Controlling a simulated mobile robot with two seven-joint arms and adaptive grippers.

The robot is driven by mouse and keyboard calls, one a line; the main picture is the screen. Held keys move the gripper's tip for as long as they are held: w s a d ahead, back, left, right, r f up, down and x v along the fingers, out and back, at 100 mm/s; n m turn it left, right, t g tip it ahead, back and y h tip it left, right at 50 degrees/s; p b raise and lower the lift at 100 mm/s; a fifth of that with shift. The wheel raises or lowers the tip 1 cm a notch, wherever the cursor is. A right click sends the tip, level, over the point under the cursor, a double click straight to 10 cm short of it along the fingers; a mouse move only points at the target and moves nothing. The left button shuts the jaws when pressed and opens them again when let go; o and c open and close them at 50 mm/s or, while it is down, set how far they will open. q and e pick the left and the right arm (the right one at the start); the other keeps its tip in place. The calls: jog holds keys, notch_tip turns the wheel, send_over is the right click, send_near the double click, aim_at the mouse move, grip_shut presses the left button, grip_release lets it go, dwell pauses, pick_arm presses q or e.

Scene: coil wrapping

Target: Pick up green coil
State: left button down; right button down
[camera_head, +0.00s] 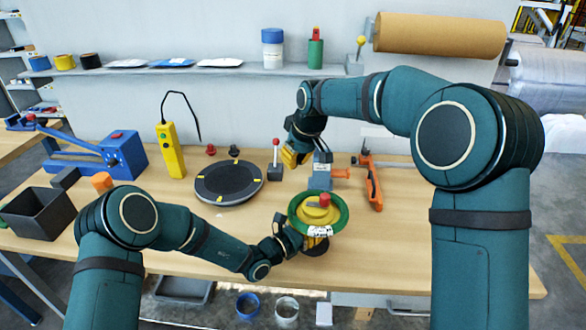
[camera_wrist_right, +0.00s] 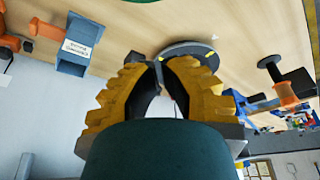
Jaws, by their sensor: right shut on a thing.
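The green coil (camera_head: 341,216) is a green ring with a white label at its front. It sits around a yellow centre with a red knob (camera_head: 324,199) near the table's front edge. My left gripper (camera_head: 314,243) is low at the coil's front left, partly hidden under it; I cannot tell if it touches or grips the coil. My right gripper (camera_head: 293,157) is behind and above the coil, apart from it. In the right wrist view its yellow fingers (camera_wrist_right: 163,66) curve together on something thin that I cannot identify.
A black turntable (camera_head: 228,184) lies left of the coil. A yellow device (camera_head: 170,151) and a dark bin (camera_head: 38,217) are further left. The right table top is fairly clear.

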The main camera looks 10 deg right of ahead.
notch_tip(320, 180, down, 11)
jog(key=w+d+m, duration=0.2)
jog(key=shift+r+h, duration=0.2)
jog(key=shift+h, duration=0.2)
dwell(0.5)
